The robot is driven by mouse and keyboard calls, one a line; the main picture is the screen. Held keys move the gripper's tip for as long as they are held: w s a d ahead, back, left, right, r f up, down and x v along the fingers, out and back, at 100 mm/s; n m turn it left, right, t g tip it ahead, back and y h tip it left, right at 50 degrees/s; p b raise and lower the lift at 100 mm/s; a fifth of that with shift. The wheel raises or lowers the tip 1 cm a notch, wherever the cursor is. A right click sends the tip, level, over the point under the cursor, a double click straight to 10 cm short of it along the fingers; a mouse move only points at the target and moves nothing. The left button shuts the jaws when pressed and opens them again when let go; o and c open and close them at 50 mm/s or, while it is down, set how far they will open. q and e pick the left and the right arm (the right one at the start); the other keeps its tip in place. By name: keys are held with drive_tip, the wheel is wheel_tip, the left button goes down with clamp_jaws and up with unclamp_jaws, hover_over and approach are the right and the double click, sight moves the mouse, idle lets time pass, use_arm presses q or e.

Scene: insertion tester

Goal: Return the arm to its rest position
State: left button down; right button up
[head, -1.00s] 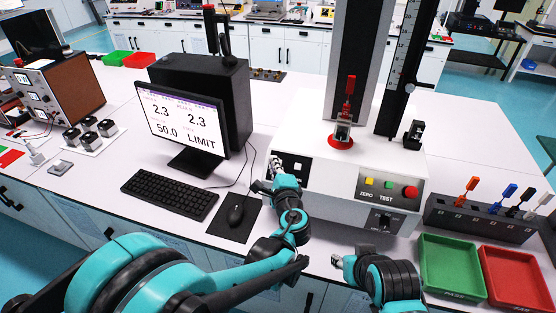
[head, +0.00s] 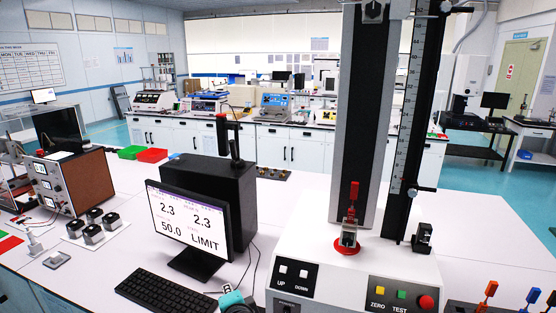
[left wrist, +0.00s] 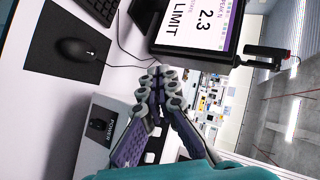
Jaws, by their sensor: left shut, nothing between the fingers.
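My left gripper (head: 227,290) shows at the bottom edge of the head view, between the keyboard and the tester's front panel. In the left wrist view its fingers (left wrist: 160,78) are shut together with nothing between them. They are apart from the tester's UP/DOWN panel (head: 295,274). Most of my left arm is below the head view. My right gripper is not in view. The tester (head: 340,268) stands upright with a red-handled piece (head: 353,192) at its fixture.
The monitor (head: 188,222) reads 2.3, 2.3, 50.0 and LIMIT. The keyboard (head: 165,293) lies before it. The mouse (left wrist: 75,48) is on its pad near my left gripper. Coloured-handled tools (head: 490,290) stand at the lower right.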

use_arm(q)
drive_tip(key=s+a+f+n+g+h, duration=0.2)
drive_tip(key=s+n, duration=0.4)
drive_tip(key=s, duration=0.4)
drive_tip(key=s+a+f+n+g+h, duration=0.2)
drive_tip(key=s+n, duration=0.3)
drive_tip(key=s, duration=0.5)
drive_tip(key=shift+a+f+n+g, duration=0.4)
drive_tip(key=shift+a+f+g, duration=0.15)
drive_tip(key=shift+f, duration=0.3)
